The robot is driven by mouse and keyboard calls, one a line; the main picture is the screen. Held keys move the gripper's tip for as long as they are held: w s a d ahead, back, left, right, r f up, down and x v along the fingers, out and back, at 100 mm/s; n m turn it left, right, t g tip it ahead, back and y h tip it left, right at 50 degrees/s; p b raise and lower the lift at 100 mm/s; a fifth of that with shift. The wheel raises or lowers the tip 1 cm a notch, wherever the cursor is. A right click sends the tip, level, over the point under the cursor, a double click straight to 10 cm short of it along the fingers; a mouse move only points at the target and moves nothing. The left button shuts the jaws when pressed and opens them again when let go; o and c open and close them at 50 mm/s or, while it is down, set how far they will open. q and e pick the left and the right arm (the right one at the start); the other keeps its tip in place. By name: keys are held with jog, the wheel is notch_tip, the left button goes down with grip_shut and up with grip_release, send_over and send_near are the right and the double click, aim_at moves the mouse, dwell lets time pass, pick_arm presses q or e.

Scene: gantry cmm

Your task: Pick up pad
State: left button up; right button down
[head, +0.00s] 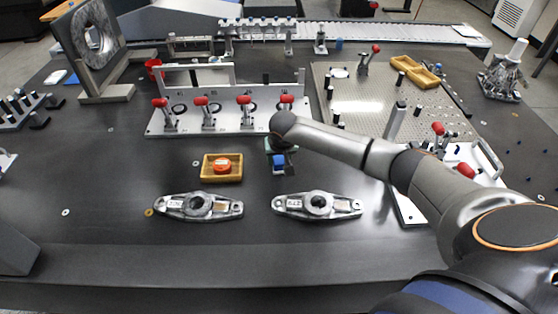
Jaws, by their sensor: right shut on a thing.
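My right arm reaches in from the right, and its wrist points down over the table. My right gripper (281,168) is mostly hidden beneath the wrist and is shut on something. A small blue piece (279,160) shows at the gripper, just above or at the table; it appears to be the pad, but its outline is too small and covered to be sure. Whether it touches the table cannot be told. My left gripper is not in view.
A yellow tray (207,177) with a red round piece (222,166) stands to the left. Two metal castings (177,206) (340,205) lie in front. A fixture plate with red-handled clamps (190,125) stands behind. A perforated plate (365,105) is at right.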

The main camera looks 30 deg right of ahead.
aim_at(279, 159)
notch_tip(279, 159, up, 3)
pick_arm(q)
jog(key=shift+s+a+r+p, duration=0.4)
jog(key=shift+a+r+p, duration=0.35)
jog(key=shift+p, duration=0.55)
pick_arm(e)
jog(key=s+d+r, duration=0.4)
jog(key=s+r, duration=0.6)
jog(key=s, duration=0.3)
jog(key=shift+s+d, duration=0.15)
